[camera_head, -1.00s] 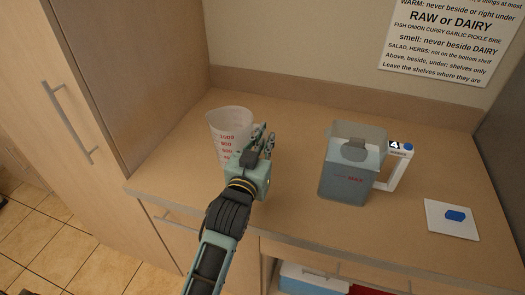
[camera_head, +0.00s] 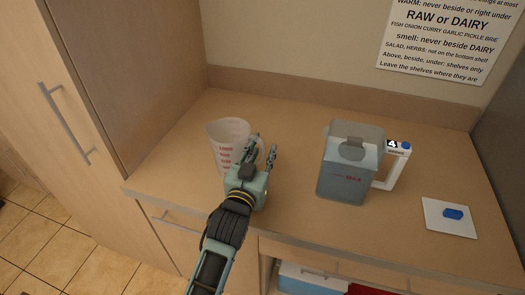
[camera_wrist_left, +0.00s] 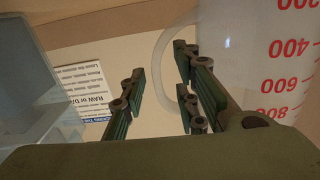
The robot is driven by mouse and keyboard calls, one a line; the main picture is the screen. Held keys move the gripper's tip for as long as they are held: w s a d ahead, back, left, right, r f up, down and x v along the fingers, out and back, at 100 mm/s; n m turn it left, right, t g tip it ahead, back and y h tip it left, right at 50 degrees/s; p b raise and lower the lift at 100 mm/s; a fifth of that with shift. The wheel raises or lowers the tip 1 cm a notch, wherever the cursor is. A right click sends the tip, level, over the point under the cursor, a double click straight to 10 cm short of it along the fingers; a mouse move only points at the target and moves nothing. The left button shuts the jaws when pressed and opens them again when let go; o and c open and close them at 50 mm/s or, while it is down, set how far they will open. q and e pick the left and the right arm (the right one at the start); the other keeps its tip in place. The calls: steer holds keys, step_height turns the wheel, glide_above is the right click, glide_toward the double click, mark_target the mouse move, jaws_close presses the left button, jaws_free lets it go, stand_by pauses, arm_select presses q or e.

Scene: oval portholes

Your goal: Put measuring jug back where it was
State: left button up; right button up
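The measuring jug (camera_head: 228,146) is a clear, whitish jug with red markings. It stands upright on the counter (camera_head: 290,215) at the left, with its handle facing right. It also shows at the right of the left wrist view (camera_wrist_left: 285,60), with its pale handle (camera_wrist_left: 163,52) curving near my fingers. My left gripper (camera_head: 262,146) is just right of the jug, at its handle side. In the wrist view its two fingers (camera_wrist_left: 158,62) are apart with a clear gap. The handle passes close to the right finger; I cannot tell whether they touch. My right gripper is not in view.
A blue-grey pitcher (camera_head: 348,172) with a white handle and a "4" tag stands to the right. A white card (camera_head: 437,222) with a blue piece (camera_head: 453,214) lies farther right. A tall cabinet (camera_head: 125,75) borders the left. The back middle counter is free.

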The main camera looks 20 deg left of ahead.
arm_select(q)
steer(key=shift+s+r, duration=0.1)
steer(key=shift+r, duration=0.05)
steer(key=s+b, duration=0.2)
steer(key=s, duration=0.9)
steer(key=shift+s+a, duration=0.2)
steer(key=shift+s, duration=0.2)
stand_by(1.1)
